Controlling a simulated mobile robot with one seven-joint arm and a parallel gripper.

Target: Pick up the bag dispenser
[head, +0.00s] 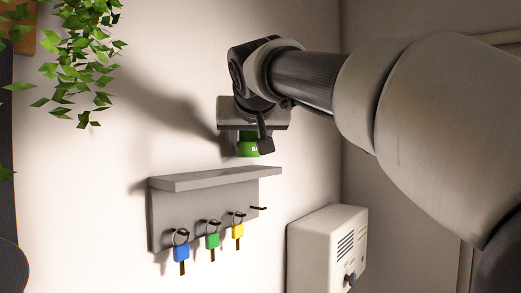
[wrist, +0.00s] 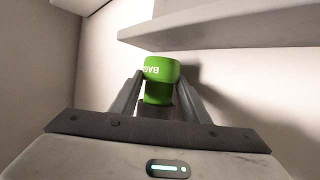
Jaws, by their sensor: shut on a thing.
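The bag dispenser (wrist: 160,70) is a green cylinder with white lettering, of which "BAG" can be read in the wrist view. My gripper (wrist: 158,98) is shut on it, with one finger on each side. In the head view the dispenser (head: 248,146) shows green below my gripper (head: 252,135), partly hidden by a dark finger. It is held in the air above the grey shelf, with a visible gap between them.
The grey wall shelf (head: 215,179) has hooks below it. A blue key (head: 181,253), a green key (head: 212,241) and a yellow key (head: 237,231) hang there; the right hook is empty. A white box (head: 325,250) with a knob stands at lower right. A leafy plant (head: 80,60) hangs at upper left.

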